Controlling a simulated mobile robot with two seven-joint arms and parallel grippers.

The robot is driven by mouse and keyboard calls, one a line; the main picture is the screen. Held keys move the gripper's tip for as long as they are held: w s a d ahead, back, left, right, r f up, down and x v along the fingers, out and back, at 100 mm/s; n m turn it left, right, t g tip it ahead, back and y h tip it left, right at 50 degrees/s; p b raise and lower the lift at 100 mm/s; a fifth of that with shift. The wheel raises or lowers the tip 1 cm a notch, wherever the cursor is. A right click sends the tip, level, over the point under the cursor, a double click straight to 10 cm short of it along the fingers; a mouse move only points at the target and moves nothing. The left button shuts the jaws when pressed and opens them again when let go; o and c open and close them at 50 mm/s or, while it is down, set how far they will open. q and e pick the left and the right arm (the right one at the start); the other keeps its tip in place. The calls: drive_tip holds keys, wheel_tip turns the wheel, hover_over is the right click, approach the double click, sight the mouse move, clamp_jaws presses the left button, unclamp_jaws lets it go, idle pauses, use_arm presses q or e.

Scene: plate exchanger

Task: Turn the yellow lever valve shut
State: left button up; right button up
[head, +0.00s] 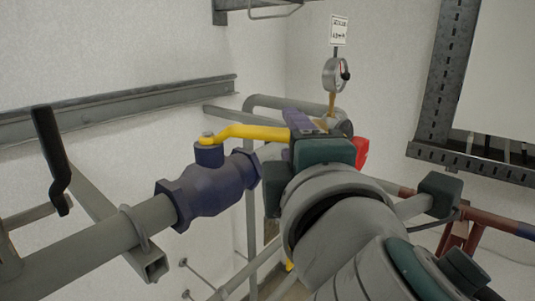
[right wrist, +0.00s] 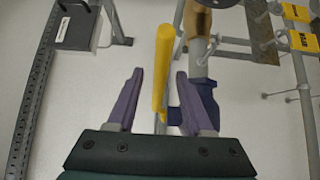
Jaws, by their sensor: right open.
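The yellow lever (head: 250,131) sits on top of a dark blue valve body (head: 212,188) in a grey pipe. It extends right from the stem, roughly along the pipe. My right gripper (head: 300,118) is at the lever's far end, which its fingers partly hide in the head view. In the right wrist view the purple fingers (right wrist: 159,76) are open, with the yellow lever (right wrist: 163,62) running between them. A gap shows on each side, narrower on the right; I cannot tell the depth. The blue valve body (right wrist: 207,110) is behind the right finger. My left gripper is not in view.
A round gauge (head: 335,74) with a small sign (head: 339,30) stands behind my right gripper. A red part (head: 361,152) shows beside it. A dark bent handle (head: 52,155) stands at the left above the pipe (head: 85,242). A metal rail (head: 120,105) runs along the wall.

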drive_tip(key=shift+s+d+b, duration=0.1)
drive_tip(key=shift+s+b, duration=0.45)
drive_tip(key=shift+s, duration=2.15)
